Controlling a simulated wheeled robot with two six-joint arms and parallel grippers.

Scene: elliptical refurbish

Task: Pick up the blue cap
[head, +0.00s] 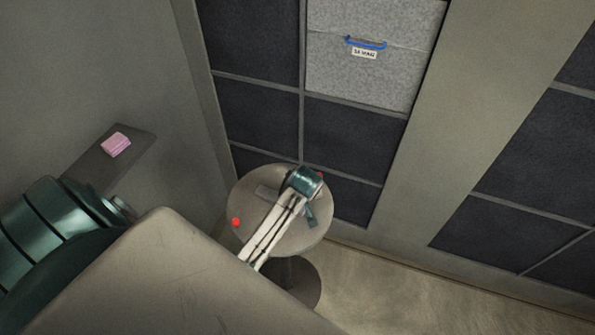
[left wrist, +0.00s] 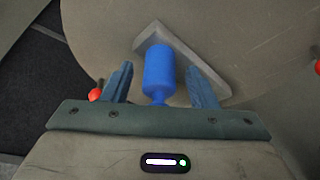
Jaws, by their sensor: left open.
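The blue cap (left wrist: 159,76), a blue cylinder with a narrower end toward my wrist, shows in the left wrist view at a grey flat plate (left wrist: 157,34) on the round table. My left gripper (left wrist: 160,68) is open, with one finger on each side of the cap and visible gaps between. I cannot tell how far above the table the fingers are. In the head view my left arm reaches over the round table (head: 245,205), and the cap is hidden there. The plate (head: 268,192) partly shows beside the arm. My right gripper is not in view.
A red ball (head: 236,222) sits at the table's left edge, and another red ball (head: 321,174) at its far right edge. A pink folded cloth (head: 116,145) lies on a wall shelf (head: 95,168). A grey bin with a blue handle (head: 366,43) sits in the dark shelving behind.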

